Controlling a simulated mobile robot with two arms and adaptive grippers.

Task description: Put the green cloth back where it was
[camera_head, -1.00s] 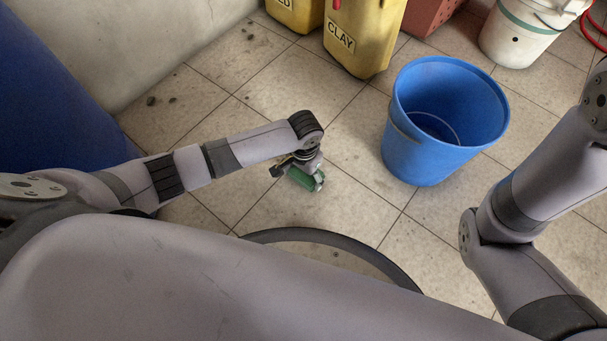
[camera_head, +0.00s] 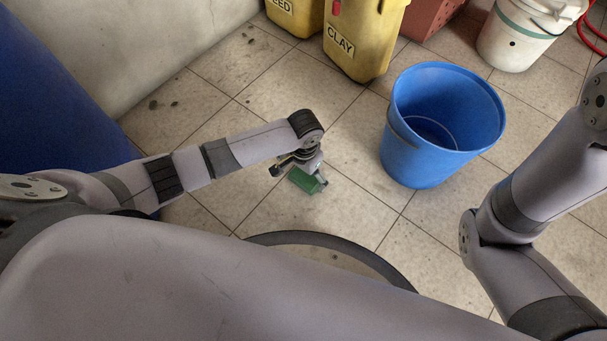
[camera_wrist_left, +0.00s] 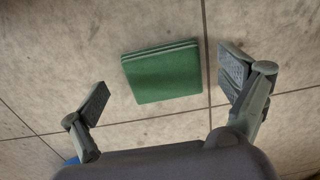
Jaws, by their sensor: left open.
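The green cloth (camera_head: 307,181) is a folded square with pale stripes along one edge. It lies on the tiled floor in the head view, partly under my left gripper (camera_head: 297,166). In the left wrist view the cloth (camera_wrist_left: 163,78) shows whole, lying between the lines of the two fingers and a little beyond their tips. My left gripper (camera_wrist_left: 163,88) is wide open and empty, with neither finger touching the cloth. My right arm shows at the right of the head view, but its gripper is out of the picture.
A blue bucket (camera_head: 400,150) stands to the right of the cloth. Yellow containers, one marked CLAY (camera_head: 362,50), a red-brown box (camera_head: 428,22) and a white bucket (camera_head: 515,45) stand at the back. A large blue shape (camera_head: 50,110) is at the left. The floor around the cloth is clear.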

